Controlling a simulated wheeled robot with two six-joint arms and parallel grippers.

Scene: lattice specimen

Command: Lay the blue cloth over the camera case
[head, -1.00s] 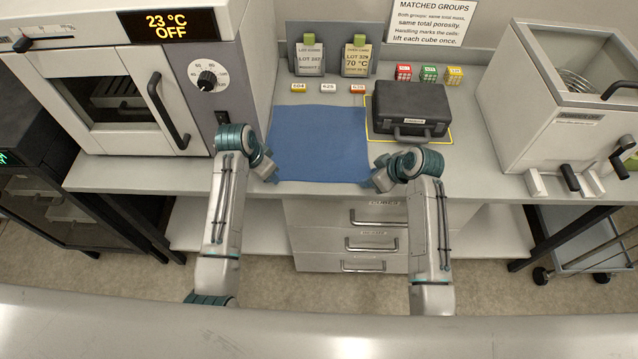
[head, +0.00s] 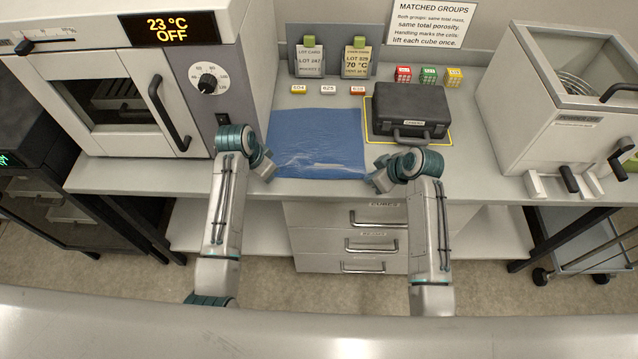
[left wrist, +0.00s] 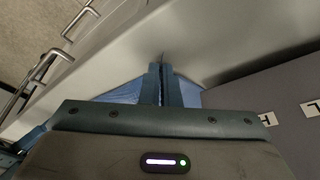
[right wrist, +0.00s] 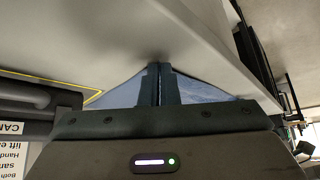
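The blue cloth (head: 318,140) lies on the bench to the left of the camera case, with wrinkles along its front edge. The black camera case (head: 410,108) sits closed inside a yellow outline on the bench. My left gripper (head: 268,174) is at the cloth's front left corner, and my right gripper (head: 374,182) is at its front right corner. In the left wrist view the fingers (left wrist: 161,84) are together with cloth showing on both sides. The right wrist view shows the right fingers (right wrist: 158,84) likewise shut with cloth on both sides. The pinched corners are hidden.
Small number tags (head: 328,89) and two lot cards (head: 357,62) stand behind the cloth. Red, green and yellow cubes (head: 428,75) sit behind the case. An oven (head: 130,90) stands left and a lidded metal bath (head: 560,110) right. Bench between case and bath is clear.

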